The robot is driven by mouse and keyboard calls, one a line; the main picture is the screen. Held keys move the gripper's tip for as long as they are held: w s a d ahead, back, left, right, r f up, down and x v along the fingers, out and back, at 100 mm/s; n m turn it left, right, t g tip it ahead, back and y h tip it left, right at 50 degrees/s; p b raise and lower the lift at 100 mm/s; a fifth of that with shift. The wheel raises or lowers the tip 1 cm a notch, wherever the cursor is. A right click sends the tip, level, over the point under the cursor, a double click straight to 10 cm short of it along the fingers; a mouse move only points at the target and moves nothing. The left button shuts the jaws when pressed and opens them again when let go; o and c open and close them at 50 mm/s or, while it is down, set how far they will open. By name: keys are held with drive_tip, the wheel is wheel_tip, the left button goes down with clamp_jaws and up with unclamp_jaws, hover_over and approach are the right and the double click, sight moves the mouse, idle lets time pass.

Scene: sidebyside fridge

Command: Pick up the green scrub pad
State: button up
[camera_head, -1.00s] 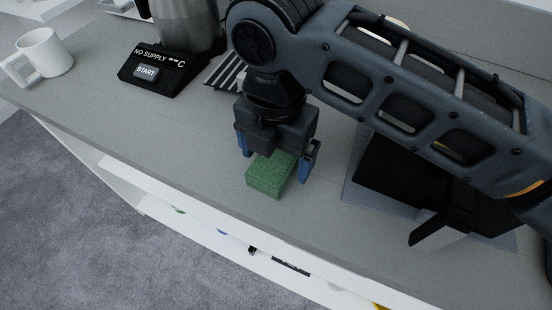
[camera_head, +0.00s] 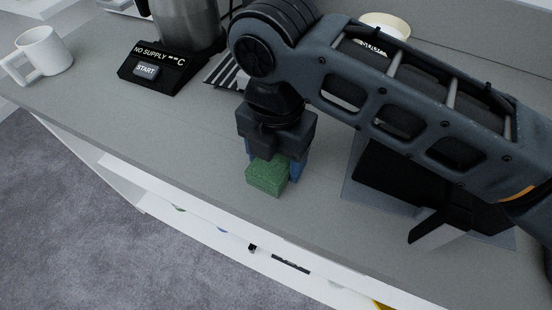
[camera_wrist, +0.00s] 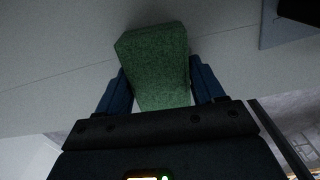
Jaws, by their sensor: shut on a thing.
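The green scrub pad (camera_head: 267,178) is a small green block on the grey counter (camera_head: 150,130), near its front edge. My gripper (camera_head: 278,166) points down over it, with its blue fingers on either side of the pad. In the wrist view the pad (camera_wrist: 156,62) sits between the two blue fingers of my gripper (camera_wrist: 160,85), which are shut on its sides. The pad's far part in the head view is hidden by my gripper. I cannot tell whether the pad is clear of the counter.
A white mug (camera_head: 42,54) and a kettle (camera_head: 186,22) on a black base (camera_head: 160,68) stand at the left and back. A black object (camera_head: 405,190) on a grey-blue sheet lies right of my gripper. A pale round container (camera_head: 386,24) stands behind my arm. Counter left of the pad is clear.

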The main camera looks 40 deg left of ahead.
sight(276, 157)
wheel_tip(276, 157, up, 10)
drive_tip(key=shift+b, duration=0.3)
idle(0.3)
drive_tip(key=o, duration=0.4)
drive_tip(key=c, duration=0.3)
